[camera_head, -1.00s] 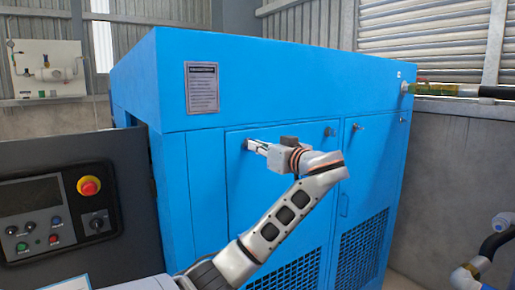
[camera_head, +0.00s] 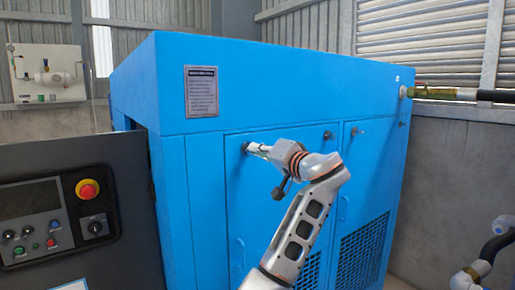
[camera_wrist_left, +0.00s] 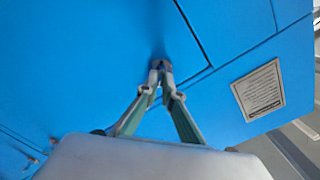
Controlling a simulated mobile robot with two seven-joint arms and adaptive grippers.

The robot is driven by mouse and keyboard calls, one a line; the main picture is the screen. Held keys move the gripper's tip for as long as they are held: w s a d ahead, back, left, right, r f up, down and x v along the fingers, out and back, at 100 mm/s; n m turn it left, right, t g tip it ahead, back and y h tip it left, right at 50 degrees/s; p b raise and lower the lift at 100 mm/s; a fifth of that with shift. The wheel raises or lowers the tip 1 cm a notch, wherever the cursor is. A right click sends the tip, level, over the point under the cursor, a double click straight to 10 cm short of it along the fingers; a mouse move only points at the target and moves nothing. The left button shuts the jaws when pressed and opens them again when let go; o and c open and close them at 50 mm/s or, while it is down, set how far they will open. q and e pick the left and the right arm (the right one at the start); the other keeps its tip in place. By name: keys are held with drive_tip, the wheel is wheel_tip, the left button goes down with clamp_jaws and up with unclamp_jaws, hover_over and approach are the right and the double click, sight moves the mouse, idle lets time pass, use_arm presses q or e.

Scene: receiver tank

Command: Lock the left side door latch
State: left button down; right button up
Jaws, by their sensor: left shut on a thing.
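The blue cabinet has a left side door (camera_head: 265,205) with a latch at its upper left corner. My left gripper (camera_head: 249,147) reaches that corner, and its fingers cover most of the latch in the head view. In the left wrist view, the two fingertips (camera_wrist_left: 161,72) are closed together on the small dark latch (camera_wrist_left: 160,62), close to the door's corner seam. How far the latch is turned cannot be told. My right gripper is in neither view.
Another small latch (camera_head: 328,134) sits at the left door's upper right, and one (camera_head: 357,130) on the right door. A control panel (camera_head: 55,215) with a red button stands at the left front. A pipe (camera_head: 450,94) runs at the right.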

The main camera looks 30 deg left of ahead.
use_arm(q)
drive_tip(key=shift+f+m, duration=0.15)
drive_tip(key=shift+m, duration=4.15)
drive_tip(key=c, duration=2.2)
unclamp_jaws()
drive_tip(key=shift+d, duration=0.1)
drive_tip(key=shift+v, duration=3.7)
